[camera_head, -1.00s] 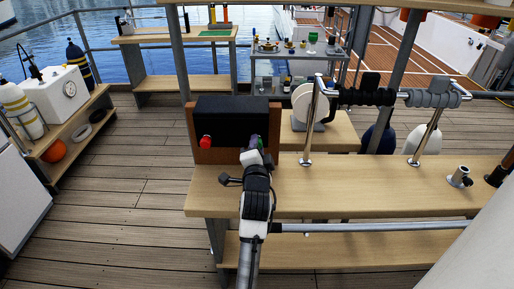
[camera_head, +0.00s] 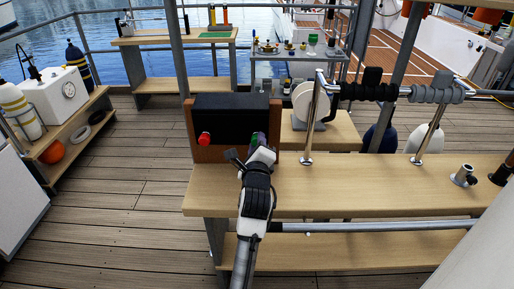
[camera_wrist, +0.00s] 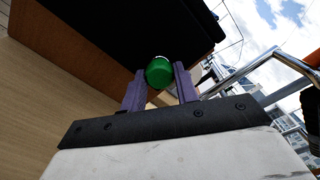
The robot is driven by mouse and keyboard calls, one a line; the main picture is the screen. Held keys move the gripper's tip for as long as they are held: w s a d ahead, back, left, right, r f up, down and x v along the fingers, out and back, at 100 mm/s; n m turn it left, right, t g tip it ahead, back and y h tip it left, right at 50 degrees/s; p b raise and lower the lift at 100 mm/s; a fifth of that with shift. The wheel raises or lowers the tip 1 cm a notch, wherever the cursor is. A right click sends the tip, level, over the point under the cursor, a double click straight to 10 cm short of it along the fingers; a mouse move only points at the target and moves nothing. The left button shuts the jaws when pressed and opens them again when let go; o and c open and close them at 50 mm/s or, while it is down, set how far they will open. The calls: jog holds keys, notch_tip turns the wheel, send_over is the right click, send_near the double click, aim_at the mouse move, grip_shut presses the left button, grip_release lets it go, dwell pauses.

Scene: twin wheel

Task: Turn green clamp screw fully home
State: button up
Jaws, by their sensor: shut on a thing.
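The green clamp screw (camera_wrist: 159,72) shows in the wrist view as a round green knob between the two purple fingers of my gripper (camera_wrist: 160,82). The fingers are shut on it, one on each side. In the head view a small part of the green clamp screw (camera_head: 255,138) shows at the right front of a black block (camera_head: 231,118) on a brown wooden stand. A red knob (camera_head: 204,139) sits at the left front of the same block. How deep the green screw sits is hidden.
The block's stand (camera_head: 207,155) rests on a wooden bench (camera_head: 350,185). A metal rail (camera_head: 311,120) with black and grey rolls rises right of my arm, beside a white wheel (camera_head: 304,101). Open deck lies to the left.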

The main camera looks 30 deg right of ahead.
jog(key=shift+f+m+b, duration=0.1)
jog(key=shift+m+b, duration=2.35)
jog(key=shift+m, duration=2.05)
jog(key=o, duration=1)
jog(key=shift+c, duration=0.2)
